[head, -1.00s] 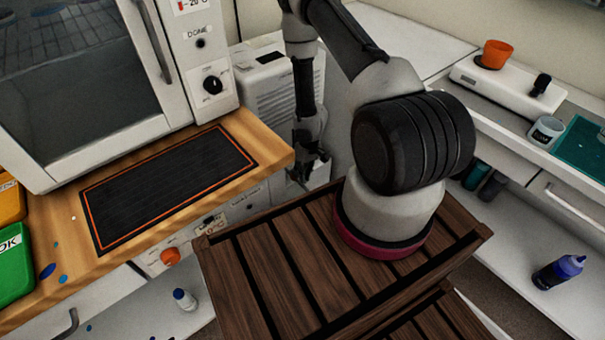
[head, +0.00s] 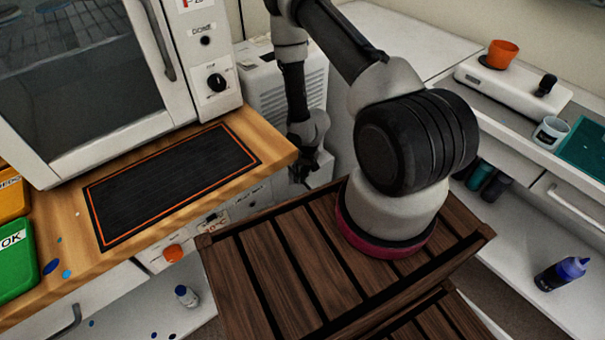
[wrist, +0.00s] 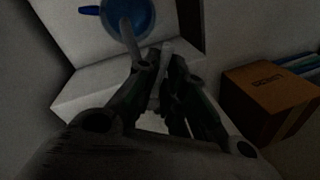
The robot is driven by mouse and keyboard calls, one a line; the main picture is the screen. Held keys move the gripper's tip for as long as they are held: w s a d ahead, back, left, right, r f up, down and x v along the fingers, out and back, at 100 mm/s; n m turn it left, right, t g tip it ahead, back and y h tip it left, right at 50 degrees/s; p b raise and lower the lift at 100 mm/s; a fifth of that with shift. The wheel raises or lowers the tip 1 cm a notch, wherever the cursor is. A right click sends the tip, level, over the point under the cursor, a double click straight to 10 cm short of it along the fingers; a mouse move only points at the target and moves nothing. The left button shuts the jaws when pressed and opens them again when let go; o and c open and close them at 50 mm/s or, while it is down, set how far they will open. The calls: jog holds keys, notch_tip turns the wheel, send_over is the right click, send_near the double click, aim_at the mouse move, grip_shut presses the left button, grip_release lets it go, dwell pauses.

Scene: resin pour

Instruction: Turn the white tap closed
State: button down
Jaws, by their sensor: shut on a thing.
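My gripper (head: 302,174) reaches down in the gap beyond the wooden bench's corner, beside the white cabinet. In the wrist view, my gripper (wrist: 160,67) has its dark fingers close together, shut on a small pale piece that looks like the handle of the white tap (wrist: 167,47). Only its tip shows between the fingertips; the rest is hidden by the fingers. A pale grey bar (wrist: 128,36), perhaps the spout, passes over a blue round container (wrist: 142,14) with a blue handle. The tap cannot be made out in the head view.
A brown box (wrist: 268,98) stands right of my fingers in the wrist view, which is dark. In the head view, a wooden bench with a black mat (head: 170,185) is left, a slatted wooden cart top (head: 290,275) in front, and a white counter with an orange cup (head: 501,54) right.

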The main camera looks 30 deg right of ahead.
jog(key=shift+w+a+m+t+h, duration=0.2)
jog(key=shift+w+a+m, duration=0.25)
jog(key=shift+m, duration=1.25)
jog(key=shift+w+a+m+t+h, duration=0.2)
jog(key=shift+w+a+m, duration=0.25)
jog(key=shift+m, duration=1.25)
jog(key=shift+w+a+m+t+h, duration=0.25)
jog(key=shift+a+m, duration=0.35)
jog(key=shift+m, duration=1.1)
jog(key=shift+w, duration=0.1)
jog(key=c, duration=1.5)
grip_release()
notch_tip(320, 180, up, 12)
jog(key=s, duration=0.2)
jog(key=shift+s+d, duration=0.15)
jog(key=shift+d, duration=0.2)
jog(key=shift+f, duration=0.1)
